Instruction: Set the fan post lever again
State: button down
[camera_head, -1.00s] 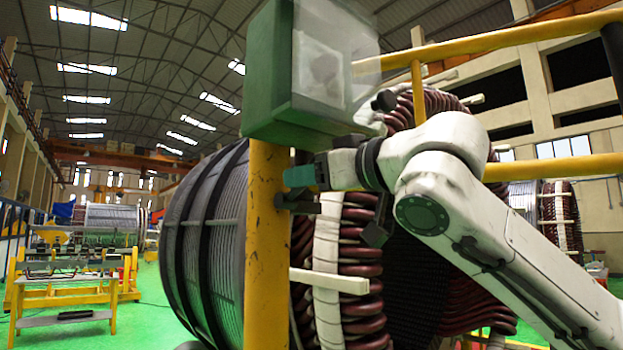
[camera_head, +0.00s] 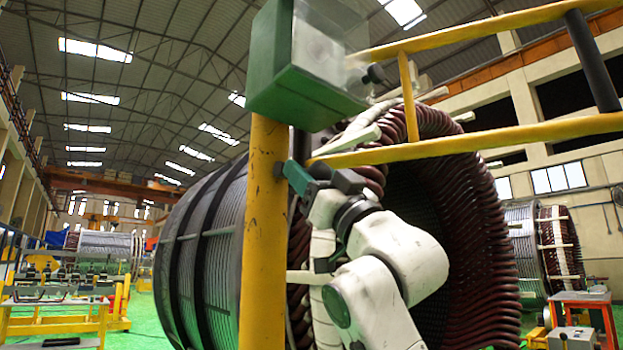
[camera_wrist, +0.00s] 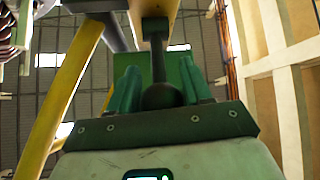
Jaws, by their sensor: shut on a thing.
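The yellow fan post (camera_head: 264,235) stands upright left of centre in the head view, with a green box (camera_head: 300,92) on its top. My gripper (camera_head: 298,178) is just right of the post and below the box, pointing up and left. In the wrist view the lever (camera_wrist: 155,35) is a dark rod ending in a round dark knob (camera_wrist: 162,96). My gripper's green fingers (camera_wrist: 162,92) are shut on the knob, one on each side. In the head view the gripper largely hides the lever.
Yellow rails (camera_head: 480,140) run right from the post, above my arm. A large wound stator (camera_head: 205,255) stands close behind the post and my arm. An orange table (camera_head: 585,298) is at the far right.

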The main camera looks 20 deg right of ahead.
jog(key=shift+w+f+t, duration=0.1)
jog(key=shift+f+t, duration=0.2)
jog(key=shift+f, duration=0.2)
jog(key=shift+w+a+f, duration=0.1)
jog(key=shift+w+f, duration=0.05)
jog(key=shift+f, duration=0.05)
jog(key=c, duration=0.6)
grip_release()
jog(key=shift+y, duration=0.3)
jog(key=b+v, duration=0.2)
jog(key=v, duration=0.8)
jog(key=shift+s+f, duration=0.2)
jog(key=shift+s, duration=0.1)
